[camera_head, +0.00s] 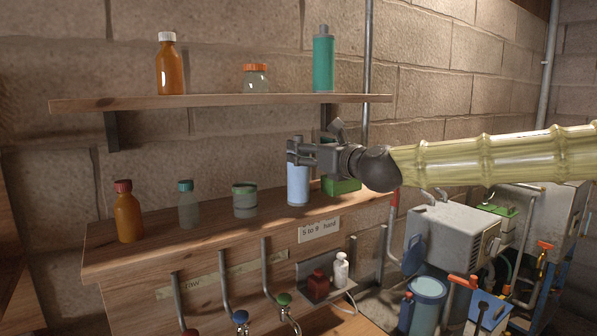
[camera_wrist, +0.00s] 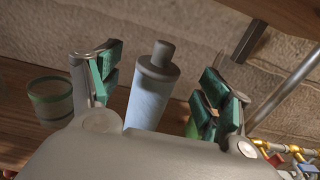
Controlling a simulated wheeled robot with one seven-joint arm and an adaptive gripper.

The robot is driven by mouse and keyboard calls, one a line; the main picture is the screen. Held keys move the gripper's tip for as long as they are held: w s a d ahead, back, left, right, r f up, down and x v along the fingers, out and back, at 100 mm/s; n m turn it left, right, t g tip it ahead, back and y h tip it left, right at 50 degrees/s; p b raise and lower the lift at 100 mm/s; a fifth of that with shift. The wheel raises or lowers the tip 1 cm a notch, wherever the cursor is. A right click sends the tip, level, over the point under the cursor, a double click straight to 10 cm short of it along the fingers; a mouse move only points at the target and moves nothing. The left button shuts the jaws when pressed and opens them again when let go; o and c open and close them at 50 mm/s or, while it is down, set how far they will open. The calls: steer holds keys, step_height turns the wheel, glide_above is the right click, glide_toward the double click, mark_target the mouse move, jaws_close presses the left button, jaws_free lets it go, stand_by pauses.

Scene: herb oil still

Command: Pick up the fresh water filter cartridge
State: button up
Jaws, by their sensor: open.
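A light blue cylinder with a grey cap, which looks like a filter cartridge (camera_head: 298,187), stands upright on the lower wooden shelf. My gripper (camera_head: 293,152) is at its top end, reaching in from the right. In the wrist view the cartridge (camera_wrist: 147,100) stands between my open green-padded fingers (camera_wrist: 163,75), with a gap visible on each side. A teal cylinder with a grey cap (camera_head: 323,64) stands on the upper shelf. I cannot tell from any label which one is fresh.
The lower shelf (camera_head: 160,244) also holds an amber bottle (camera_head: 128,218), a clear bottle (camera_head: 188,208), a green-banded jar (camera_head: 245,201) and a green item (camera_head: 342,187) close to the cartridge's right. A vertical pipe (camera_head: 367,60) runs along the wall.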

steer(key=w+a+p, duration=0.1)
steer(key=w+a+r+p, duration=0.1)
steer(key=w, duration=0.1)
steer(key=shift+p, duration=0.35)
steer(key=shift+w+a+f, duration=0.15)
steer(key=shift+w+a, duration=0.2)
steer(key=shift+w, duration=0.25)
steer(key=c, duration=1.6)
